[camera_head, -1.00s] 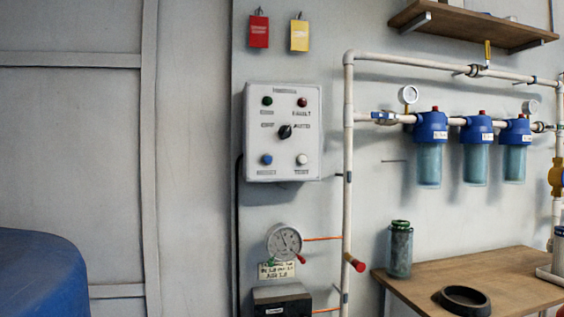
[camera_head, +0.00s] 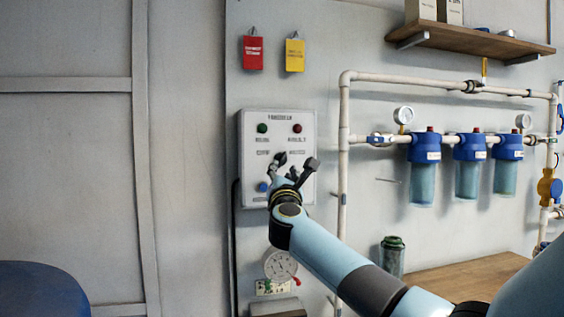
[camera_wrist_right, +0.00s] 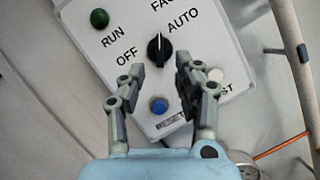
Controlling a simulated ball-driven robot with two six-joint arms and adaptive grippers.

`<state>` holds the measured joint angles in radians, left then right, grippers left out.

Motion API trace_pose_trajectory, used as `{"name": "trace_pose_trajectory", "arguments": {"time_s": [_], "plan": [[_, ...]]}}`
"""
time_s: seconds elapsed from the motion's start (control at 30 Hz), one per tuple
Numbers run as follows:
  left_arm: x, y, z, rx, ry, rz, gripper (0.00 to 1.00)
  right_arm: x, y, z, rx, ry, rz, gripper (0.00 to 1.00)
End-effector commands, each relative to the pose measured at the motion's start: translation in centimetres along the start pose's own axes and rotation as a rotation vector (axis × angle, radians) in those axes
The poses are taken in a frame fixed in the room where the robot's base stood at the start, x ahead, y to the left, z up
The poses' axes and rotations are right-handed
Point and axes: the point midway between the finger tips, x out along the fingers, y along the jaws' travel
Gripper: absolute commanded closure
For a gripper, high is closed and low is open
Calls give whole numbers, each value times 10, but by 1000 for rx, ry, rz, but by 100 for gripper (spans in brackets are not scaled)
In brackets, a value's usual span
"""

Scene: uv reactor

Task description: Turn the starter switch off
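The starter switch is a black rotary knob (camera_wrist_right: 160,48) on a light grey control box (camera_head: 250,150) on the wall. In the right wrist view the knob's white pointer line points straight up in the picture, between the OFF and AUTO labels, turned toward the AUTO side relative to the tilted lettering. My right gripper (camera_head: 292,170) is in front of the box, just below the knob. In the wrist view its two fingers (camera_wrist_right: 160,72) are apart, one on each side below the knob, with nothing between them. Whether they touch the panel is unclear. My left gripper is out of view.
The box also carries a green lamp (camera_wrist_right: 99,18), a blue button (camera_wrist_right: 158,106) and a white button (camera_wrist_right: 215,75). A white pipe (camera_head: 343,150) runs to the right of it, with blue filters (camera_head: 424,150) beyond. A gauge (camera_head: 280,265) hangs below.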

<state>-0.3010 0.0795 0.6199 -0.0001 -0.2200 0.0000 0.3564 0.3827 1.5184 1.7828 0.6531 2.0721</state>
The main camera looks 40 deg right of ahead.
Motion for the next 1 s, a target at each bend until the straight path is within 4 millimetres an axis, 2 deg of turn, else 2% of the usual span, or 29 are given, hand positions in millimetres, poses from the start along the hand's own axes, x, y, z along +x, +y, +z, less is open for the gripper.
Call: {"name": "trace_pose_trajectory", "arguments": {"time_s": [0.1,0.3,0.63,0.67,0.9,1.0], "plan": [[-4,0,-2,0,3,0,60,24,1,1,-2,-1,-1,67],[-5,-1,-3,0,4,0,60,47,0,0,-3,0,0,67],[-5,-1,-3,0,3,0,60,51,0,-1,-3,1,1,67],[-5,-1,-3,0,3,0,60,51,0,-1,-3,1,1,69],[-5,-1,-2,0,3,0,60,51,0,-1,-3,1,1,100],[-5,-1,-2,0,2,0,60,51,0,-1,-4,1,1,100]]}}
